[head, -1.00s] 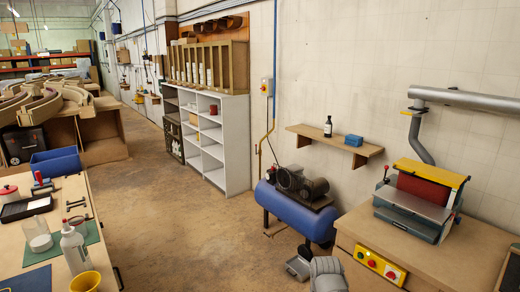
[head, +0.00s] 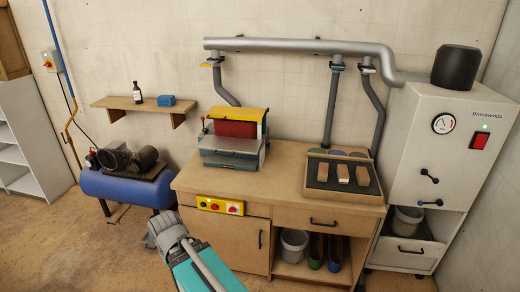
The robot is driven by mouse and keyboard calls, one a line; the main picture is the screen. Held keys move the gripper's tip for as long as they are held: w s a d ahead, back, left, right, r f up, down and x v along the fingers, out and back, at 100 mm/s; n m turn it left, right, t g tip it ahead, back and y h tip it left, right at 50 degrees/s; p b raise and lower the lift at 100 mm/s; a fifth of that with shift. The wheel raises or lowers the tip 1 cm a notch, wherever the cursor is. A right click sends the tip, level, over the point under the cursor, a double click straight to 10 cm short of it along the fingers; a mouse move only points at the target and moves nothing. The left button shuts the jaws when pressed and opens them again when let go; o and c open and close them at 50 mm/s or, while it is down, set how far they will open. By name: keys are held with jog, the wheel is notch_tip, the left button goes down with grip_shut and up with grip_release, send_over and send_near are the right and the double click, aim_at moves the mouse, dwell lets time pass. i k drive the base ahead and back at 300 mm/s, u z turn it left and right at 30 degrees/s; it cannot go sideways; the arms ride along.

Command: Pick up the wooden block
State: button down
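Three small wooden blocks stand side by side in a dark-lined wooden tray (head: 312,183) on the right part of the workbench. They are the left block (head: 322,172), the middle block (head: 343,174) and the right block (head: 362,176). I cannot tell which one the task means. Part of my arm, teal and grey, shows at the bottom left of centre, in front of the bench and well away from the tray. I cannot make out any gripper fingers.
A sanding machine (head: 233,143) and a yellow switch panel (head: 220,205) are on the bench (head: 285,190). Round discs (head: 337,154) sit behind the blocks. A grey extractor cabinet (head: 437,130) stands right. A blue compressor (head: 127,186) stands left. Open floor lies in front.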

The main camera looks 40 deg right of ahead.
aim_at(342, 171)
jog(key=z, duration=1.95)
